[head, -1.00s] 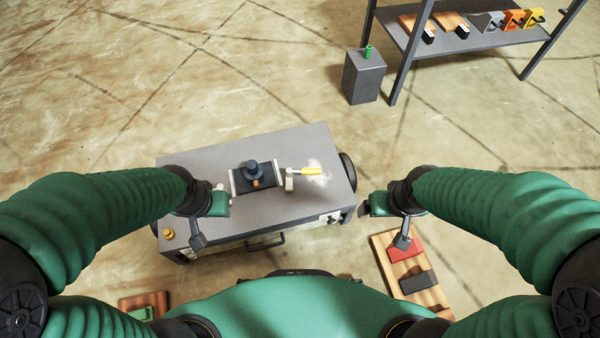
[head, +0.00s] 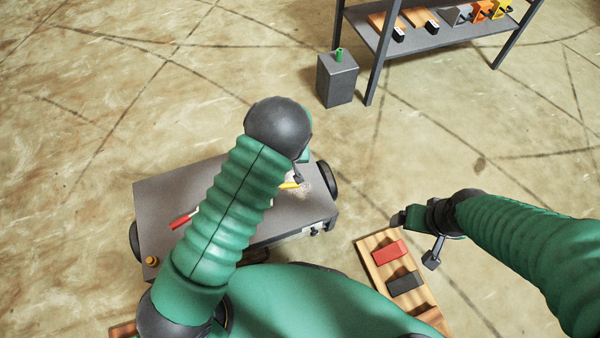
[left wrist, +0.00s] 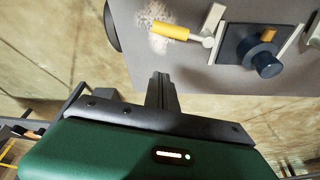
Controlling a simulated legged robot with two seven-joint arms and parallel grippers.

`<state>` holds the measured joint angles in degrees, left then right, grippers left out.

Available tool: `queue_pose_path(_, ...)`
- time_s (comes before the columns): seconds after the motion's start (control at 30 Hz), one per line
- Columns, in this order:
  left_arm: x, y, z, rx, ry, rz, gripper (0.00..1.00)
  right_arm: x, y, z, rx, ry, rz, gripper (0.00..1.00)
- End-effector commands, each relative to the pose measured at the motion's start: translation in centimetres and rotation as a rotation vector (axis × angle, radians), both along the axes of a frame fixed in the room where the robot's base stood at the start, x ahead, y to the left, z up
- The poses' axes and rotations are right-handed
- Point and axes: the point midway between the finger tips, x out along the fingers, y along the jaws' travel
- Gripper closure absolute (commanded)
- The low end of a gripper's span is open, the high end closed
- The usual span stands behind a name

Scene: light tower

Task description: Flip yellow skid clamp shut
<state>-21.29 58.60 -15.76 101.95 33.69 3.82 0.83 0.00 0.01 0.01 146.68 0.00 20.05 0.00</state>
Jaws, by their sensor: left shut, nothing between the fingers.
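The yellow clamp handle (head: 290,185) is on the grey skid top (head: 165,190), partly hidden by my left arm. In the left wrist view the yellow handle (left wrist: 170,31) points outward from its pale bracket (left wrist: 212,25), away from the dark block (left wrist: 240,50) with a round knob. My left gripper (left wrist: 163,78) is shut and empty, apart from the handle and below it in that view.
A red handle (head: 183,220) lies on the skid's left side. A wooden board (head: 375,262) with red and black blocks is right of the skid. A grey box (head: 338,82) and a shelf rack (head: 400,40) stand behind. Floor between skid and rack is clear.

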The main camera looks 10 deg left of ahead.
Motion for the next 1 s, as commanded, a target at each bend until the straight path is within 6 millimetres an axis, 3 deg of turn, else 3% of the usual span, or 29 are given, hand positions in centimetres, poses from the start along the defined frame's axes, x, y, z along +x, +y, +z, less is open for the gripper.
queue_pose_path(0.37, 0.2, 0.1, -1.1, -0.001, 0.003, -0.001, 1.00, 0.0, 0.0, -0.7, 0.000, 0.000, 0.000, 0.14)
queue_pose_path(0.83, 3.2, 1.1, -10.2, 0.000, 0.003, -0.002, 1.00, 0.0, 0.0, -5.9, 0.000, 0.000, 0.000, 0.14)
queue_pose_path(1.0, 0.4, 0.1, -10.3, -0.002, 0.004, -0.001, 1.00, 0.0, 0.0, -6.9, 0.000, 0.000, 0.000, 0.14)
